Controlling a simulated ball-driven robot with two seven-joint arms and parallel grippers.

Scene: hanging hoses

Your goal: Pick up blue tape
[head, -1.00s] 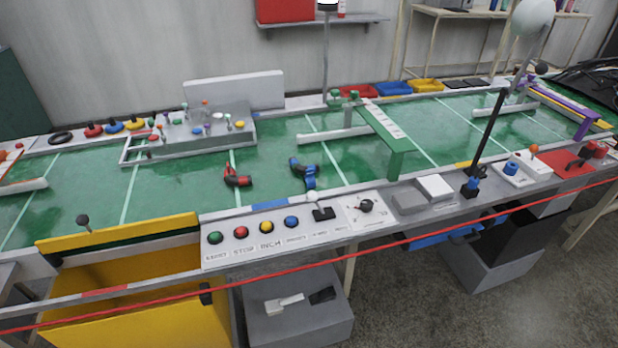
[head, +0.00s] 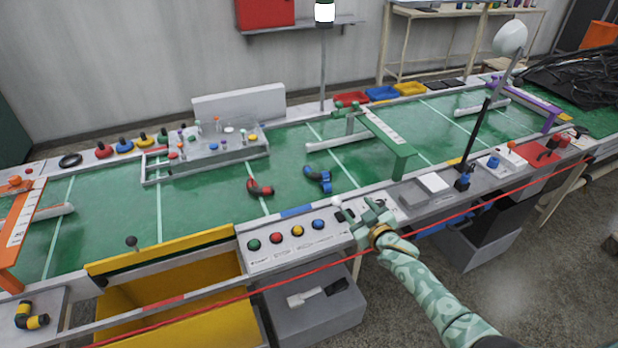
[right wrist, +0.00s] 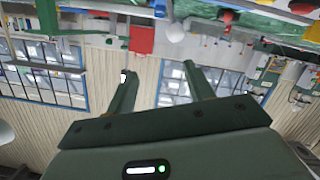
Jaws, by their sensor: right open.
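My right gripper (head: 358,214) reaches in from the lower right in the head view, over the front edge of the green conveyor table near the button panel. In the right wrist view its two fingers (right wrist: 158,72) are apart with nothing between them. No roll is clearly readable as blue tape. A small blue round piece (head: 493,162) sits on a white base on the front ledge at the right, away from the gripper. A flat blue strip (head: 298,211) lies along the table's front edge, left of the gripper. My left gripper is not in view.
A blue elbow fitting (head: 319,179) and a red one (head: 260,188) lie on the green belt (head: 210,205). A green arch (head: 392,143) and a black post (head: 475,132) stand to the right. A red cord (head: 235,297) runs along the front. Blue tray (head: 380,94) is at the back.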

